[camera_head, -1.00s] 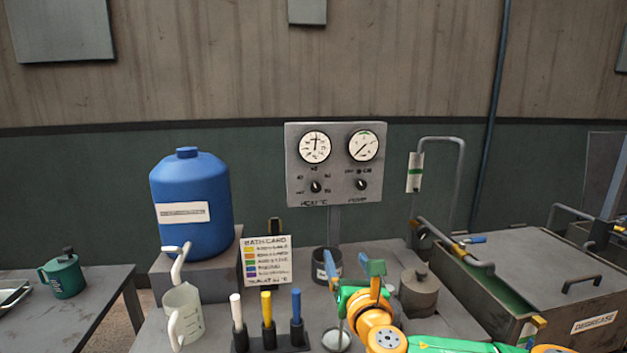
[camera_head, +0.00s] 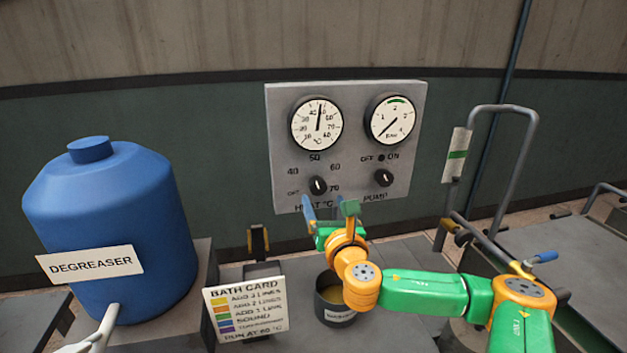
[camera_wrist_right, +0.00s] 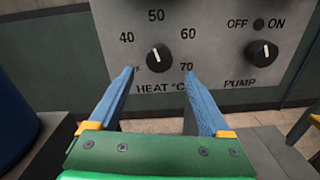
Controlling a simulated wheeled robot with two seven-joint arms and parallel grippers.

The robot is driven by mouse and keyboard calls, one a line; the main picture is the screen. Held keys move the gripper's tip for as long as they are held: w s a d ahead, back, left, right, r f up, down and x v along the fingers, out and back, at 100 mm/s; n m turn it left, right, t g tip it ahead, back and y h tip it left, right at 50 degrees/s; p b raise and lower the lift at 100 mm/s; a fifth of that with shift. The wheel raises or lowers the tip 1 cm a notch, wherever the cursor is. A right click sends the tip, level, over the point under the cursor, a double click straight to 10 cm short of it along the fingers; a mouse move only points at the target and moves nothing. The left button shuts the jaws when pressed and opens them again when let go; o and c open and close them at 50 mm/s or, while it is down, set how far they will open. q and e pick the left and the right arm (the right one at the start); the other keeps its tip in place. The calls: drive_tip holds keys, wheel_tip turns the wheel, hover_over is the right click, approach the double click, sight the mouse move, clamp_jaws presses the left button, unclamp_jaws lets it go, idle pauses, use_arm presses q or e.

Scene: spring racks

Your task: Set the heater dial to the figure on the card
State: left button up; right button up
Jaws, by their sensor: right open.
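The black heater dial (camera_head: 318,186) is on the left of the grey panel (camera_head: 433,118), under the thermometer gauge (camera_head: 316,122). Figures 40, 50, 60 and 70 stand around it. It also shows in the right wrist view (camera_wrist_right: 158,58); its white mark looks near the top, tilted slightly left. My right gripper (camera_head: 329,208) is open and empty, just below the dial. In the right wrist view its fingers (camera_wrist_right: 160,78) are apart, with the dial between and beyond their tips. The bath card (camera_head: 245,310) stands at lower left; its bottom line seems to read "RUN AT 60", blurred.
The pump knob (camera_head: 384,177) and pressure gauge (camera_head: 391,119) are on the panel's right. A blue degreaser drum (camera_head: 110,215) stands at left. A dark pot (camera_head: 330,303) sits below my right arm. A bent pipe rail (camera_head: 505,108) rises at right.

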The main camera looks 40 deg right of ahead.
sight(319, 188)
drive_tip(key=shift+w+d+r+p, duration=0.3)
drive_tip(key=shift+w+r+p, duration=0.25)
drive_tip(key=shift+r, duration=0.2)
drive_tip(key=x, duration=0.3)
drive_tip(key=shift+w+d+f+p, duration=0.1)
drive_tip(key=shift+w+f+p, duration=0.05)
drive_tip(key=shift+f+p, duration=0.2)
drive_tip(key=shift+w+d+f, duration=0.15)
drive_tip(key=shift+w, duration=0.2)
drive_tip(key=shift+s, duration=0.25)
drive_tip(key=shift+c, duration=0.9)
clamp_jaws()
use_arm(q)
drive_tip(key=shift+s+a+r, duration=0.15)
drive_tip(key=shift+s+r, duration=0.2)
drive_tip(key=shift+r, duration=0.15)
drive_tip(key=shift+s+a+r, duration=0.15)
drive_tip(key=shift+s+r, duration=0.15)
drive_tip(key=shift+r, duration=0.15)
